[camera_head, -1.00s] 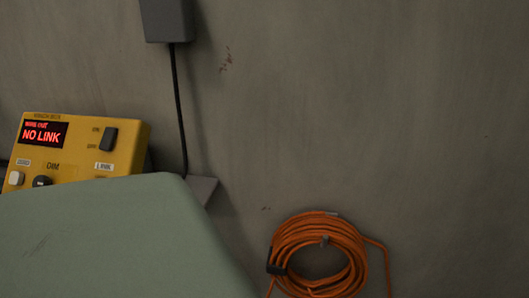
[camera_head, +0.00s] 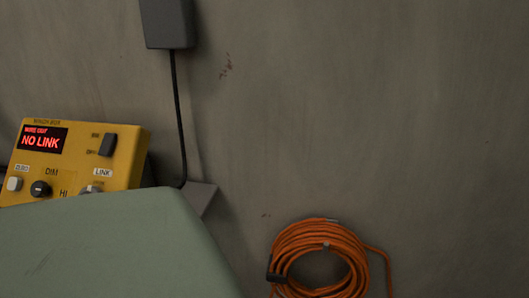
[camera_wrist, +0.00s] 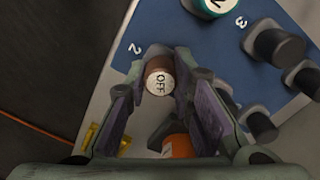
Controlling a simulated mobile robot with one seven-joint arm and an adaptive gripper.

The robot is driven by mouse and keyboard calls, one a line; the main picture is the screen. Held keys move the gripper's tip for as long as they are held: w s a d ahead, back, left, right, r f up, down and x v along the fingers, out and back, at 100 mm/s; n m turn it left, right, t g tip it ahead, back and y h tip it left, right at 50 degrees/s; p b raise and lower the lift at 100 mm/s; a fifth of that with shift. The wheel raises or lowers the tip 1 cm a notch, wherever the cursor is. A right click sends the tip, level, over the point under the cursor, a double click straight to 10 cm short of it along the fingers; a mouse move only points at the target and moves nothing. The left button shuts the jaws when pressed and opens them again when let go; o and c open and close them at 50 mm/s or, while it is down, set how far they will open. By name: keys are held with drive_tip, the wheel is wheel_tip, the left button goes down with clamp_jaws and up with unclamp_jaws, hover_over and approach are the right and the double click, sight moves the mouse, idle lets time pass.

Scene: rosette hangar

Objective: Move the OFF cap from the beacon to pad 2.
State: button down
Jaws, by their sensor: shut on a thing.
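In the wrist view, the OFF cap (camera_wrist: 159,84) is a brown cap with a white top lettered OFF. It is between the two fingers of my gripper (camera_wrist: 158,92), which is shut on it. The cap is beside the printed 2 on the blue and pale board (camera_wrist: 185,42). I cannot tell whether the cap touches the board or is held above it. A pad under the cap is hidden. The beacon cannot be made out for certain. An orange piece (camera_wrist: 178,147) shows lower between the fingers. The head view does not show the cap.
Dark round posts (camera_wrist: 279,45) stand right of my gripper, near the printed 3. A green cap (camera_wrist: 212,5) is at the top edge. In the head view are a yellow box (camera_head: 84,160) reading NO LINK, a wall unit (camera_head: 167,22) with cable, and an orange coil (camera_head: 318,232).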

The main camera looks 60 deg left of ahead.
drive_tip(key=c, duration=1.3)
unclamp_jaws()
wheel_tip(320, 180, up, 12)
drive_tip(key=shift+r, duration=0.1)
